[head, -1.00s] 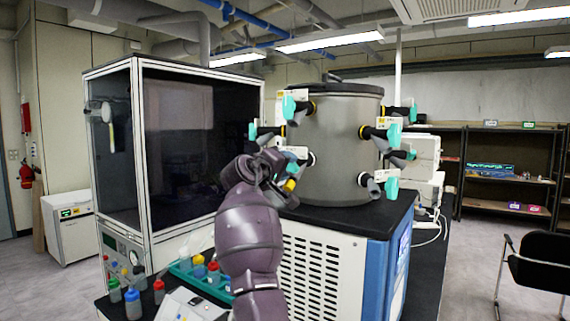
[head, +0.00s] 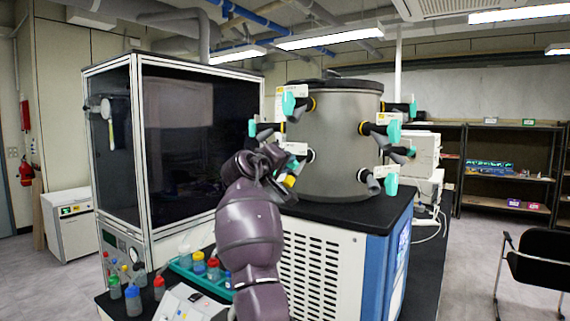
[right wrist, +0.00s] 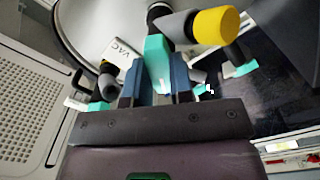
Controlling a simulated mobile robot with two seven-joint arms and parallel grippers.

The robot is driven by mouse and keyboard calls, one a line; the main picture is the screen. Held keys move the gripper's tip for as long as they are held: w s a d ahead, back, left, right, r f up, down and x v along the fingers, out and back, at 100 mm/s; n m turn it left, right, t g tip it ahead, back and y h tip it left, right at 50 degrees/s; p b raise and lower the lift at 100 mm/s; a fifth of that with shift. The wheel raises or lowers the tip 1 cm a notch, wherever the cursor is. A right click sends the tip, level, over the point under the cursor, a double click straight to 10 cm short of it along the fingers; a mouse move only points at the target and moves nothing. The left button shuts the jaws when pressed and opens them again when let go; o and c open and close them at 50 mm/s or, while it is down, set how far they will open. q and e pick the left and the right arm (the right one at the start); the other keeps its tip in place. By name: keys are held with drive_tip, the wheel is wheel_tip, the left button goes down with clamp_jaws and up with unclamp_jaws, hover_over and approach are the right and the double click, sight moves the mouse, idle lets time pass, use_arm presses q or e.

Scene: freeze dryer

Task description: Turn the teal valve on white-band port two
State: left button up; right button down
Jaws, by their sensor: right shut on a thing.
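The grey drum (head: 340,150) of the freeze dryer carries several ports with teal valves; some ports have yellow bands, others white. My right gripper (head: 280,168) is at the drum's left side. In the right wrist view its two fingers (right wrist: 157,82) are shut on a teal valve handle (right wrist: 157,62). The band of the gripped valve's port and any number are not readable. My left gripper is not in view.
A yellow-ended port (right wrist: 215,26) and another teal valve (right wrist: 100,106) are close around my right gripper. A glass cabinet (head: 180,130) stands at left. Bottles and a teal rack (head: 205,280) stand in front of it. A black chair (head: 540,262) is at right.

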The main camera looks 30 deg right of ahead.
use_arm(q)
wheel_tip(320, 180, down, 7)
drive_tip(key=b, duration=0.8)
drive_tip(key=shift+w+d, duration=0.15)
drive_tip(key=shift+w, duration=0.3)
use_arm(e)
drive_tip(key=m, duration=1.1)
drive_tip(key=shift+w+f, duration=0.15)
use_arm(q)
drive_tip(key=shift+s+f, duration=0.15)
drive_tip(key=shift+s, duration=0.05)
use_arm(e)
drive_tip(key=c, duration=1)
unclamp_jaws()
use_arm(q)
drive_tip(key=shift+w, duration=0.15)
